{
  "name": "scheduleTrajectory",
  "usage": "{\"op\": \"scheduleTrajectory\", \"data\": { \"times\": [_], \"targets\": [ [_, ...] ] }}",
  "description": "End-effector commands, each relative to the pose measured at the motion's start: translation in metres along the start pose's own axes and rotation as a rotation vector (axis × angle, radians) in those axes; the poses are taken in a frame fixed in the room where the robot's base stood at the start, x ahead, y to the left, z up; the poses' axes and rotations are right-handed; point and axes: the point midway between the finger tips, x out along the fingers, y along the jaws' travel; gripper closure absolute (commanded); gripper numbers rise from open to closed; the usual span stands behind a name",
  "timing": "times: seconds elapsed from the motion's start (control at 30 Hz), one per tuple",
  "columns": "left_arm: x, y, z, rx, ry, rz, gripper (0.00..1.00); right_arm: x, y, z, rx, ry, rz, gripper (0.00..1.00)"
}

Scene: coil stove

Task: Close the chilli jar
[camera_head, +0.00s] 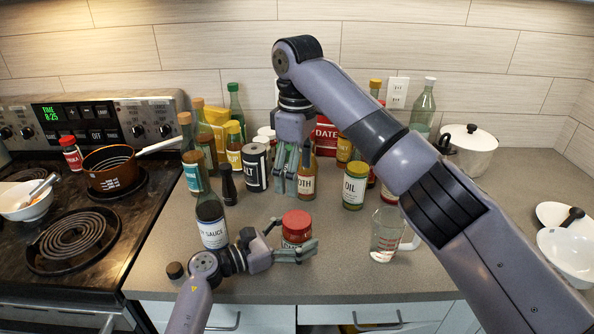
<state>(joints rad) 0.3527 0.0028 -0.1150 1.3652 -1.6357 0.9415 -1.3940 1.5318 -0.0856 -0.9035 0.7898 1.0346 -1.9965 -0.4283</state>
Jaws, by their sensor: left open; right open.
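A short jar with a red top (297,221) stands near the counter's front edge; its label is too small to read, so I cannot tell whether it is the chilli jar. I also cannot tell whether its red top is a seated lid. My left gripper (292,241) is open and low at this jar, its fingers around the jar's near left side. I cannot tell whether they touch it. My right gripper (288,178) is open and points down among the bottles further back, partly in front of a bottle labelled "OTH" (306,182).
A tall sauce bottle (212,222) stands close left of my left gripper. An oil jar (354,188), a measuring cup (385,235) and a salt jar (255,168) stand nearby. A red-capped jar (71,155) is on the stove (150,118). Front counter right of the cup is partly clear.

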Motion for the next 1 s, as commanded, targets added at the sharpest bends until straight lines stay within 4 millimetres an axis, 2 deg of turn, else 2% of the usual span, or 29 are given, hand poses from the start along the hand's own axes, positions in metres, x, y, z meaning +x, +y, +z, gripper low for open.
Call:
{"op": "scheduleTrajectory", "data": {
  "times": [0.17,0.27,0.7,0.83,1.0],
  "targets": [
    [-0.004,0.001,0.0,0.001,0.0,0.001,0.2,0.0,0.0,0.0,0.0,0.0,0.0,0.24],
    [-0.015,0.001,-0.001,0.0,0.002,0.002,0.2,0.0,0.0,0.0,0.0,0.0,0.0,0.24],
    [-0.102,0.0,-0.001,0.0,0.003,0.0,0.2,0.0,0.0,0.0,0.0,0.0,0.0,0.24],
    [-0.115,0.0,-0.001,-0.001,0.002,0.0,0.2,0.0,0.0,0.0,0.0,0.0,0.0,0.24],
    [-0.12,0.0,0.0,0.0,0.0,0.0,0.2,0.0,0.0,0.0,0.0,0.0,0.0,0.24]
  ]
}}
